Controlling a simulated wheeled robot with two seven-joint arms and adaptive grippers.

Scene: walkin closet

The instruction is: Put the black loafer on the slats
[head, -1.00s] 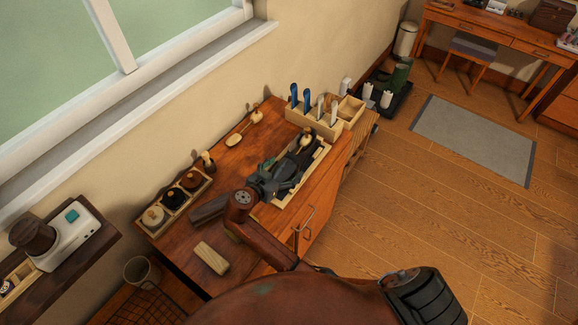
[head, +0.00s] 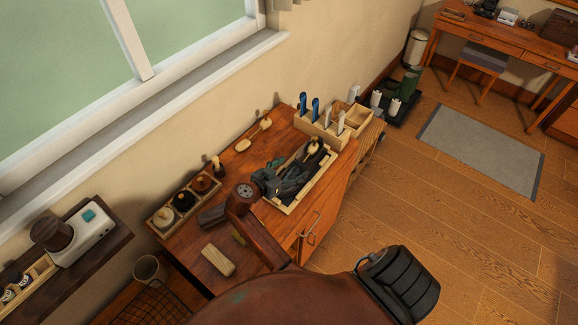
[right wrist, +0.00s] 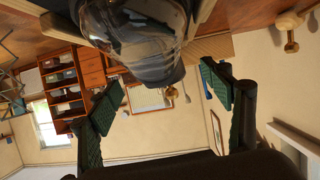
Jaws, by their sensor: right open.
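The black loafer (head: 292,186) is dark and lies in a pale wooden tray (head: 323,170) on the cabinet top. My right gripper (head: 270,179) is at the tray's left end, beside the loafer, and partly covers it. In the right wrist view, the glossy dark loafer (right wrist: 135,40) is large and close, just beyond the open fingers (right wrist: 160,98); contact cannot be told. Pale wooden slats (head: 370,142) show past the cabinet's far end, partly hidden by the cabinet.
A wooden caddy (head: 322,128) with blue- and white-handled tools stands behind the tray. A box of round brushes (head: 184,198) and a pale block (head: 218,260) are on the cabinet's left part. Open floor (head: 400,195) and a grey rug (head: 480,148) lie right.

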